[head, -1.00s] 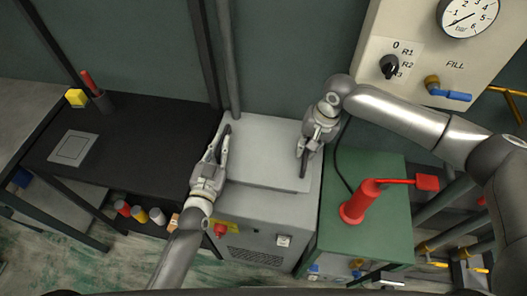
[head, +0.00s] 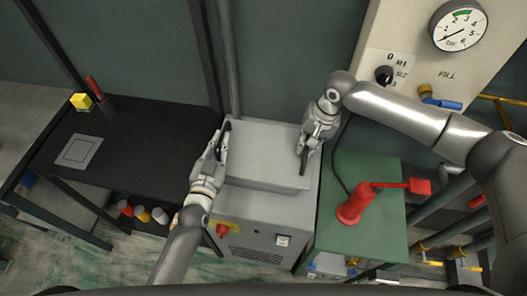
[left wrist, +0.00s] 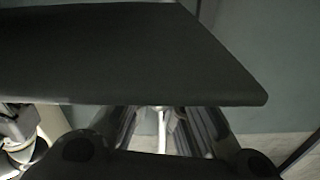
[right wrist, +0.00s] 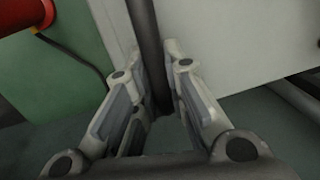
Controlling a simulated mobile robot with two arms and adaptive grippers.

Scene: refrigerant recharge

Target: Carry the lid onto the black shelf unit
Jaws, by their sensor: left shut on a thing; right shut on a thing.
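The lid (head: 265,158) is a flat light grey panel over the grey machine (head: 250,238). My left gripper (head: 221,140) is shut on its left side and my right gripper (head: 304,160) on its right side. In the left wrist view a dark flat panel, apparently the lid (left wrist: 130,55), covers the upper part and hides the grip. In the right wrist view a dark upright bar shows between the fingers (right wrist: 160,95), beside a pale panel. Whether the lid is clear of the machine is hard to tell. The black shelf unit (head: 150,140) stands left of the machine.
Several bottles stand below. A green cabinet (head: 375,215) with a red device (head: 355,205) is on the right. Dark posts rise behind the machine.

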